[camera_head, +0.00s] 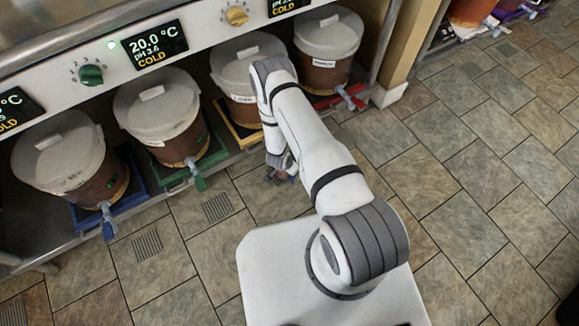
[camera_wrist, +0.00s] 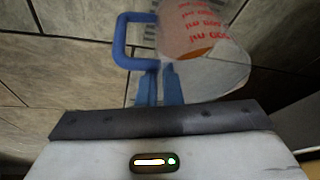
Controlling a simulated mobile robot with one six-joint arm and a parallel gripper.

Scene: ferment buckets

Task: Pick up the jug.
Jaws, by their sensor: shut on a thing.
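The jug (camera_wrist: 188,35) is clear with red measuring marks and a blue handle (camera_wrist: 122,42), at the top of the wrist view. A little amber liquid shows in it. My gripper (camera_wrist: 160,78) has its blue fingers close together at the lower end of the handle, shut on the jug. The fingertips are partly hidden against the blue handle. In the head view my gripper (camera_head: 283,174) is small and mostly covered by my arm, and I cannot make out the jug there. I cannot tell how high the jug is above the floor.
Several lidded buckets with taps, such as the white-lidded one (camera_head: 158,105), stand on coloured trays along the low shelf. A control panel with knobs and displays (camera_head: 155,45) runs above them. A post (camera_head: 395,55) stands right of the shelf. Tiled floor (camera_head: 465,150) is open to the right.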

